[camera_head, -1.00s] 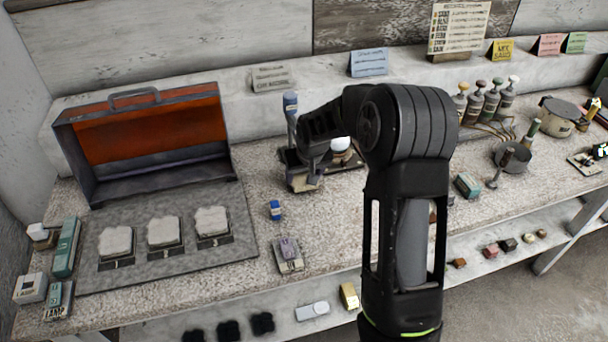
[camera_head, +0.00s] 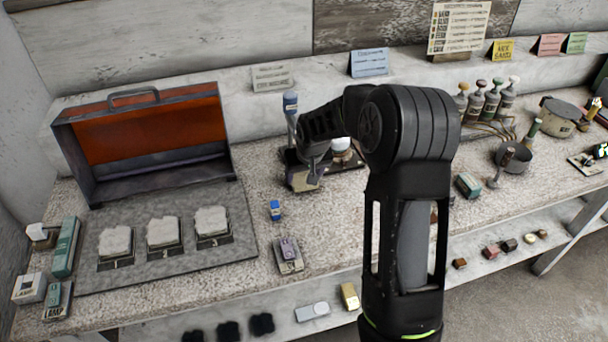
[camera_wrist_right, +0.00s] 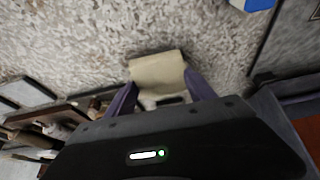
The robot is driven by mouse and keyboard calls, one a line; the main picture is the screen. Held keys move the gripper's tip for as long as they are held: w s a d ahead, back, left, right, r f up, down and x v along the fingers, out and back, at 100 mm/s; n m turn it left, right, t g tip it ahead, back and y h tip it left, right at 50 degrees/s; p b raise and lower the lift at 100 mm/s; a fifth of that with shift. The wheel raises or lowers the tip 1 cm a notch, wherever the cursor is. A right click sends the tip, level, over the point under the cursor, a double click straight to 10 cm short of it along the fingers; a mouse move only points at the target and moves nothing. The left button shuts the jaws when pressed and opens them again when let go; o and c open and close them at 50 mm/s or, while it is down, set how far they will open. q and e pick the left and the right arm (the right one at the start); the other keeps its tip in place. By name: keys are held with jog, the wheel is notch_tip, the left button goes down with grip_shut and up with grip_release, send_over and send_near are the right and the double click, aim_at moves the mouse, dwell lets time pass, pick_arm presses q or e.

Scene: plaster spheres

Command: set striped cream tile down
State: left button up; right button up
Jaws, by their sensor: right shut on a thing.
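My right gripper (camera_head: 308,180) is low over the speckled worktop (camera_head: 335,222), in the middle of the head view. In the right wrist view the purple fingers of the right gripper (camera_wrist_right: 162,95) are shut on a cream tile (camera_wrist_right: 157,70). Its stripes cannot be made out there. The worktop (camera_wrist_right: 110,35) lies beneath the tile; whether they touch cannot be told. In the head view the tile is not clear behind the gripper and my arm. My left gripper is in neither view.
A grey mat (camera_head: 150,270) with three numbered plaster pieces lies left, before an open orange-lined case (camera_head: 150,130). A small blue-capped item (camera_head: 275,210) and a small grey device (camera_head: 288,255) stand nearby. A pot (camera_head: 513,157) and bottles (camera_head: 475,105) stand right. Worktop between is partly clear.

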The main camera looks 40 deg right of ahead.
jog(key=shift+f+b, duration=0.65)
jog(key=shift+f, duration=0.05)
jog(key=o, duration=1.7)
jog(key=shift+r, duration=0.15)
jog(key=shift+r+p, duration=1.3)
jog(key=shift+r, duration=0.6)
